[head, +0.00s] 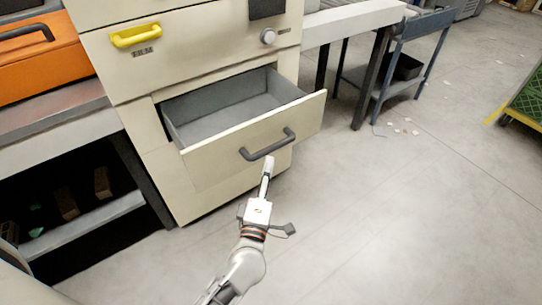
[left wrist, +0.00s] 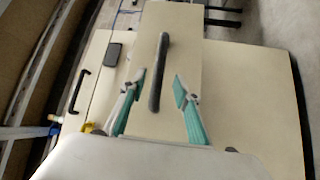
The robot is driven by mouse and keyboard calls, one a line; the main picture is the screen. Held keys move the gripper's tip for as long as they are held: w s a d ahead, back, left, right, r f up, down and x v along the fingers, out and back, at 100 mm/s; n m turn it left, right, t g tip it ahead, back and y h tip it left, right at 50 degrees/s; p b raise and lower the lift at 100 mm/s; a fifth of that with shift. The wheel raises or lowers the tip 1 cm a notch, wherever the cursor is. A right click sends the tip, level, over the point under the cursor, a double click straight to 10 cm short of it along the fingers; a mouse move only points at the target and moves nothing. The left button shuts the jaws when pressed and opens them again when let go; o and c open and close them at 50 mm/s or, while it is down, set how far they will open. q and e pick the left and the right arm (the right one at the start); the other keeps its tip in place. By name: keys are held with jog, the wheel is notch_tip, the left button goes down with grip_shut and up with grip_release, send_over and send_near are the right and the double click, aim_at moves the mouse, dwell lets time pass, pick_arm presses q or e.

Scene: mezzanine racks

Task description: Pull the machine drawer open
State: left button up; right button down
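The machine drawer (head: 230,150) stands pulled out of the beige machine (head: 190,60), and its grey inside looks empty. Its dark bar handle (head: 267,146) is on the beige front. My left gripper (head: 269,160) is just below and in front of the handle. In the left wrist view the two teal-padded fingers of the left gripper (left wrist: 159,80) are spread apart. The drawer handle (left wrist: 160,60) shows between them there, with a gap on each side. I cannot tell how deep it lies between the fingers. My right gripper is not in view.
A yellow handle (head: 136,35) marked FILM and a round knob (head: 268,37) are above the drawer. An orange unit (head: 40,62) sits on a bench at left. A blue-grey cart (head: 405,70) stands at back right. The floor (head: 400,210) at right is mostly clear.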

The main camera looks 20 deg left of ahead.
pick_arm(q)
jog(key=s, duration=0.3)
jog(key=shift+s+d+f, duration=0.2)
jog(key=shift+s+f, duration=0.05)
jog(key=shift+s, duration=0.1)
